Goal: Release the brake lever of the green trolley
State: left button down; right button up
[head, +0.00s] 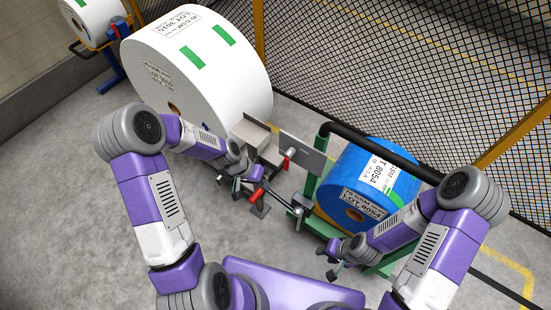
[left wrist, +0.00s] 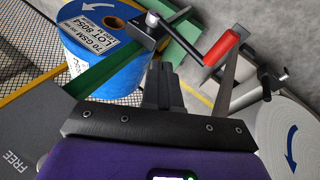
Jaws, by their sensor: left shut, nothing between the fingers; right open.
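The green trolley (head: 321,165) carries a blue roll (head: 345,168) at right of centre in the head view. Its green beam shows in the left wrist view (left wrist: 188,50). A lever with a red handle (left wrist: 222,47) sticks out from a dark bracket (left wrist: 146,28) by this beam. A red handle (head: 257,195) also shows beside my left gripper in the head view. My left gripper (head: 242,182) is shut and empty. Its fingers (left wrist: 164,80) point toward the lever, with the red handle ahead and to the right; contact cannot be told. My right gripper (head: 335,265) is open and empty, low beside the trolley.
A large white roll (head: 195,75) stands behind my left arm. The trolley has a black push bar (head: 375,142). A mesh fence (head: 400,60) closes the back. Floor at left is clear.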

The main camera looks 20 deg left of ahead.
aim_at(289, 159)
pick_arm(q)
jog(key=w+a+r+m, duration=0.2)
jog(key=a+r, duration=0.1)
jog(key=r, duration=0.5)
jog(key=w+a+r+m+h, duration=0.1)
jog(key=w+a+r+m, duration=0.1)
jog(key=r, duration=0.5)
jog(key=shift+w+a+r+t, duration=0.4)
jog(key=shift+w+a, duration=0.1)
jog(key=shift+a, duration=0.35)
jog(key=shift+f, duration=0.1)
jog(key=d+f+b, duration=0.3)
jog(key=d+f, duration=0.5)
jog(key=d, duration=0.1)
jog(key=shift+w+d, duration=0.25)
jog(key=shift+w, duration=0.05)
